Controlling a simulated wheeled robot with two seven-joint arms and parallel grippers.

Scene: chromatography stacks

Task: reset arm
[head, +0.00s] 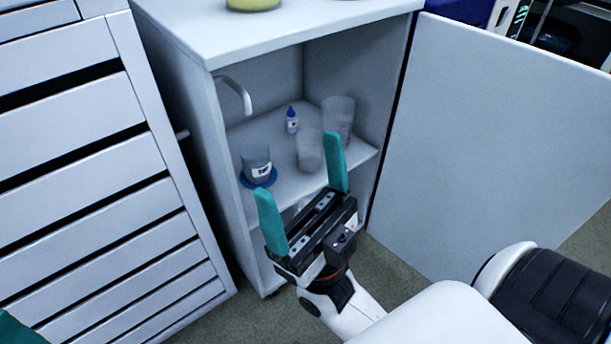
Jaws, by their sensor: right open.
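My right gripper (302,178) is in the middle of the head view, in front of the open cabinet (226,170). Its two teal fingers are spread apart with nothing between them. My right arm comes in from the lower right. The fingertips point toward the cabinet's shelf (283,186) and overlap it in the picture; I cannot tell how close they are. A small teal piece at the bottom left edge may be part of my left gripper, but too little shows to be sure.
On the shelf stand a labelled cup on a blue base (257,163), a small blue-capped bottle (292,121) and two clear beakers (338,118). The cabinet door (490,140) stands open at right. A drawer unit (80,170) is at left. A yellow-green object (252,4) sits on top.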

